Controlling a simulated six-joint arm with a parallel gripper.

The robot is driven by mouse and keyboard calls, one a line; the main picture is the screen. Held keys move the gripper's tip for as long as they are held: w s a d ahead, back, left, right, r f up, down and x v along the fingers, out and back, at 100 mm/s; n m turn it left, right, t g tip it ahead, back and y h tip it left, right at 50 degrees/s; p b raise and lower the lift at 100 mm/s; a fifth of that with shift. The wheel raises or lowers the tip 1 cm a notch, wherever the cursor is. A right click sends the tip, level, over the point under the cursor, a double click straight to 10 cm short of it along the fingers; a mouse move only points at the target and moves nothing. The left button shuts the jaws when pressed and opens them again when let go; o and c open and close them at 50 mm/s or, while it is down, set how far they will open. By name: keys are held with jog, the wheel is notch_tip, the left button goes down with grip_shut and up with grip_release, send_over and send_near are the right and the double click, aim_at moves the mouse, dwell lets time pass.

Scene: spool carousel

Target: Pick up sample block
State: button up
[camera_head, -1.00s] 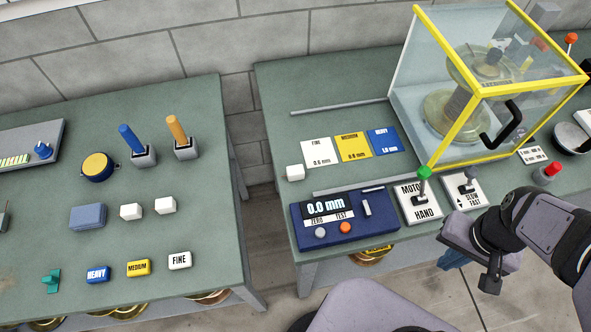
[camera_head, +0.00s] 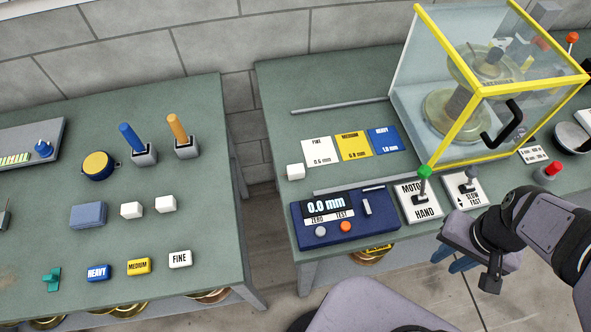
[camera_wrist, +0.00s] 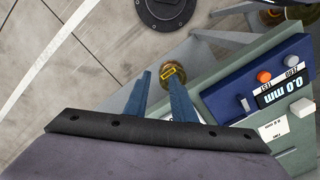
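Two more white blocks, a left one (camera_head: 131,211) and a right one (camera_head: 166,205), stand on the left bench. The frames do not show which is the sample block. My gripper (camera_head: 462,264) is beyond the right bench's front edge, far from these blocks. In the wrist view its two blue fingers (camera_wrist: 158,74) are apart with nothing between them.
A blue gauge box (camera_head: 345,212) and switch plates (camera_head: 418,204) stand along the right bench's front. A yellow-framed clear case (camera_head: 462,125) rises behind. A gap separates this bench from the left bench (camera_head: 60,245). Spools (camera_head: 370,257) sit below the bench.

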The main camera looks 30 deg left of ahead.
jog(key=o, duration=0.4)
